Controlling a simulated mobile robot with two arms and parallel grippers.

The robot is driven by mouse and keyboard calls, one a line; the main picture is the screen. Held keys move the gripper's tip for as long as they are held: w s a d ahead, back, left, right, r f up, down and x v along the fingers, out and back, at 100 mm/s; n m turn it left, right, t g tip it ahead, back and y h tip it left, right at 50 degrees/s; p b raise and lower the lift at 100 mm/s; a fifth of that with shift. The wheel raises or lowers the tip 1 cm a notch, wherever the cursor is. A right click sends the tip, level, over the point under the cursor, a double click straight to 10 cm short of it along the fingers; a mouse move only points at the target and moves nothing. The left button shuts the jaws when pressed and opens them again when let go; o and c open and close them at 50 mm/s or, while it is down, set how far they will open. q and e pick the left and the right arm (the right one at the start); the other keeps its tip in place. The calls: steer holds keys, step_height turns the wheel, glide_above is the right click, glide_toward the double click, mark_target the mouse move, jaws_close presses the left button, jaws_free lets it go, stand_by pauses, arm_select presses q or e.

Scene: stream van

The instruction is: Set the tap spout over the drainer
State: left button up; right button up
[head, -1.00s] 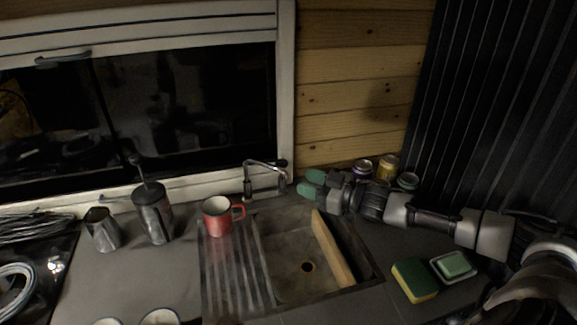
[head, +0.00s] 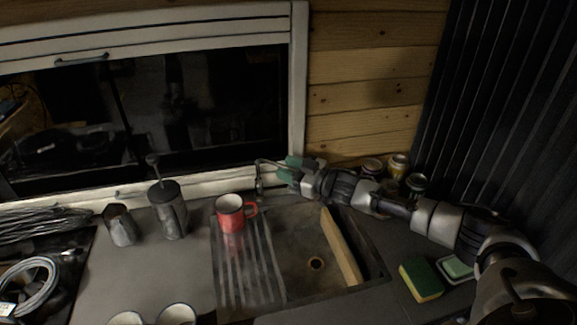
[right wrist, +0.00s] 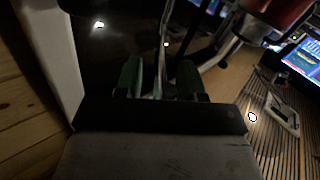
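The metal tap (head: 259,181) stands behind the sink, its spout reaching right toward my right gripper. The drainer (head: 238,275) is the ribbed part left of the basin (head: 300,245). My right gripper (head: 288,168), with green fingertips, is at the spout's outer end and partly hides it. In the right wrist view a thin metal bar, seemingly the spout (right wrist: 161,60), runs between the green fingers. The fingers stand apart with gaps on both sides, so the gripper looks open around it. My left gripper is not in view.
A red mug (head: 231,214) stands on the drainer's back end, near the tap. A wooden board (head: 341,247) lies across the basin's right side. Several jars (head: 397,166) stand behind my right arm. A sponge (head: 422,280) and a soap dish (head: 456,269) lie right of the sink.

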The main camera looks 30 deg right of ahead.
steer(key=shift+w, duration=0.1)
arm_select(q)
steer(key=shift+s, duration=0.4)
arm_select(e)
jaws_close()
